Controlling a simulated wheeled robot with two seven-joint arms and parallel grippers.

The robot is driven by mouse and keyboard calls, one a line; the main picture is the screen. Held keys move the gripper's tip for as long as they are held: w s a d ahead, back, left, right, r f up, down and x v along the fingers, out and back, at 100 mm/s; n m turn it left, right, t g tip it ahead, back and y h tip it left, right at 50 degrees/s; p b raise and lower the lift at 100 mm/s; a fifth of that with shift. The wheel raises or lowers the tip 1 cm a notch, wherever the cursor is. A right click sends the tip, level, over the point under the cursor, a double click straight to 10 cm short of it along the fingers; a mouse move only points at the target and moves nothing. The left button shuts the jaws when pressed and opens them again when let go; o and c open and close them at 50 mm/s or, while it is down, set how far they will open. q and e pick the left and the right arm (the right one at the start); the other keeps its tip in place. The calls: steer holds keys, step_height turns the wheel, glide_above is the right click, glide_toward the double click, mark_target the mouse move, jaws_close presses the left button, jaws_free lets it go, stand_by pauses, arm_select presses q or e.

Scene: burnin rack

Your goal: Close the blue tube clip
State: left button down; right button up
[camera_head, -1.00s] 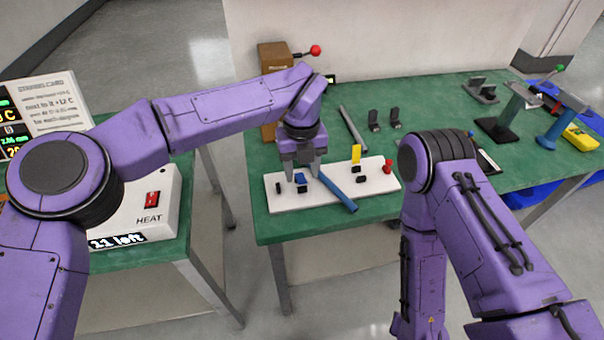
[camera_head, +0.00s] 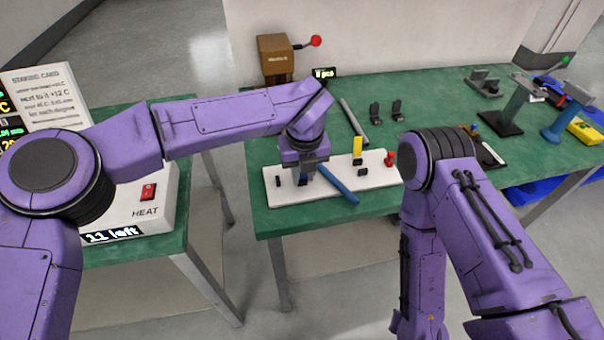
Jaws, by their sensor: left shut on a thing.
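The blue tube clip is on the white board (camera_head: 375,177) on the green bench; its long blue bar (camera_head: 339,187) slants toward the board's front edge. My left gripper (camera_head: 304,175) points down over the board at the upper left end of the bar. It is shut on the blue clip there, and its fingers and wrist hide most of that part. Whether the clip is open or closed cannot be told. My right arm (camera_head: 440,220) is at the right, folded downward; its gripper is outside the picture.
A yellow piece (camera_head: 357,145), a red knob (camera_head: 389,158) and small black pieces (camera_head: 361,172) stand on the board. Behind are a grey rod (camera_head: 353,115) and two black clips (camera_head: 375,114). A brown box (camera_head: 276,58) with a red-tipped lever stands at the back.

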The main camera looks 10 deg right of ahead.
arm_select(q)
steer(key=c, duration=1)
jaws_free()
steer(key=shift+o, duration=0.2)
steer(key=shift+r, duration=0.1)
step_height(320, 180, up, 10)
steer(key=s, duration=0.1)
steer(key=shift+s+r, duration=0.2)
